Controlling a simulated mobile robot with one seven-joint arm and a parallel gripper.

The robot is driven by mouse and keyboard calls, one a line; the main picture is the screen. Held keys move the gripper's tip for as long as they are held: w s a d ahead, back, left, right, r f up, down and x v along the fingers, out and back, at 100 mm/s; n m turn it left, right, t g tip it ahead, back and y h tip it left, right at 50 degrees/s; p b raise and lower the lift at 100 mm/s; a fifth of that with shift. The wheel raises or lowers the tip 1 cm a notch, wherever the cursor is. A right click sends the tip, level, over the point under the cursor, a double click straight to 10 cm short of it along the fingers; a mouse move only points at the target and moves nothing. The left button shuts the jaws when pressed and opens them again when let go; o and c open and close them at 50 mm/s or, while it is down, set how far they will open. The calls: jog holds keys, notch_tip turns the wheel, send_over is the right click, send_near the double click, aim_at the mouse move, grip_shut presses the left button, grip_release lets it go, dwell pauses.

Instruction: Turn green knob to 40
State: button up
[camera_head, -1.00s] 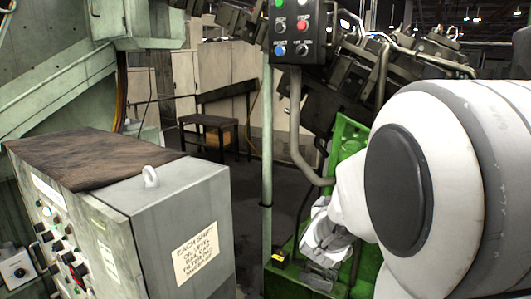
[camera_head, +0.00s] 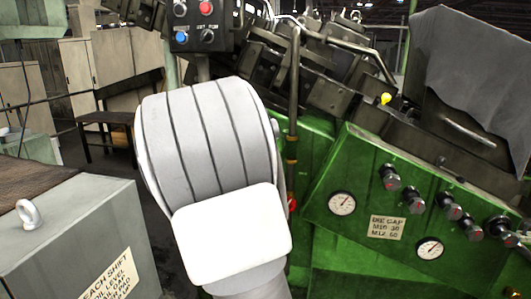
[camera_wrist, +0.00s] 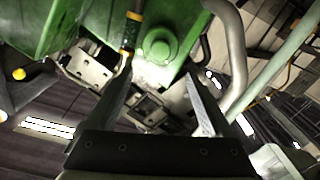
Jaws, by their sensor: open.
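In the wrist view my gripper (camera_wrist: 160,75) is open, with its two dark fingers apart and nothing between them. A green round part with a raised centre (camera_wrist: 160,44) lies beyond the fingertips on a green machine body; I cannot tell whether it is the green knob. In the head view my arm hides the gripper. The green machine panel (camera_head: 330,240) carries several dark knobs with reddish parts, one being the upper left knob (camera_head: 390,177). No knob there looks clearly green.
The panel also has a left gauge (camera_head: 342,203), a right gauge (camera_head: 430,248) and a "DIE GAP" label (camera_head: 386,227). A grey cabinet (camera_head: 85,235) stands at the left. Pipes (camera_head: 293,90) run beside the machine.

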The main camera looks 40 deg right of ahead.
jog(key=p+x, duration=0.2)
jog(key=x, duration=1.1)
jog(key=shift+w, duration=0.15)
grip_shut()
jog(key=shift+f+b, duration=0.15)
jog(key=shift+b, duration=0.35)
jog(key=shift+w+a+r+m+b, duration=0.1)
jog(key=shift+m+b, duration=4.35)
jog(key=shift+b, duration=0.15)
jog(key=shift+w+r+m+b, duration=0.1)
jog(key=shift+r+m+b, duration=0.05)
jog(key=shift+m+b, duration=4.35)
